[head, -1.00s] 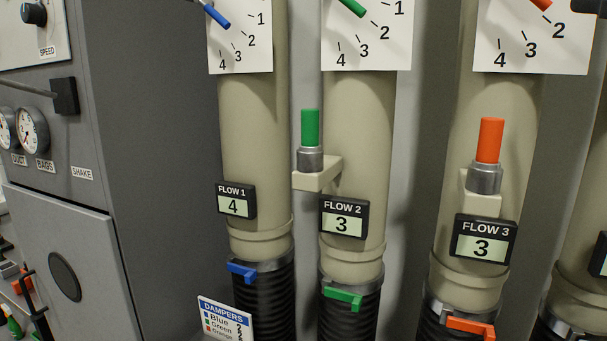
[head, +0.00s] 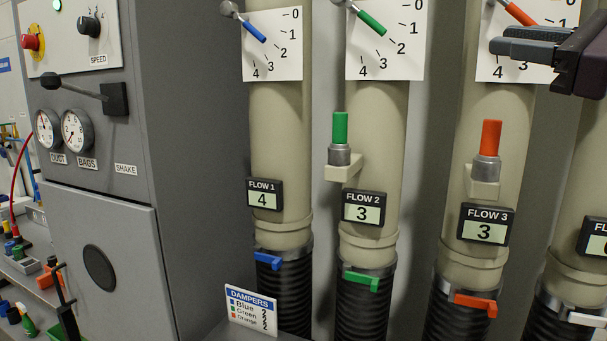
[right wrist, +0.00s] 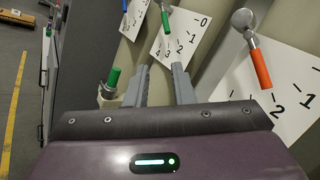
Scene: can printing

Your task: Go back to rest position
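My right gripper (head: 515,43) is at the upper right of the head view, in front of the third dial plate. Its two fingers are apart and empty; they also show in the right wrist view (right wrist: 162,85). My left gripper is not in view. The blue lever (head: 252,32), green lever (head: 371,23) and orange lever (head: 521,13) slant down to the right over their scales. In the right wrist view, the orange lever (right wrist: 261,67) is clear of the fingers. Flow 1 display (head: 264,199) reads 4, Flow 2 display (head: 363,213) reads 3, Flow 3 display (head: 484,231) reads 3.
Pale vertical ducts (head: 280,130) stand close together. A grey cabinet (head: 100,230) with gauges is on the left. A dampers sign (head: 251,308) is low in the middle. Green (head: 340,128) and orange (head: 491,137) capped fittings stick out from the ducts.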

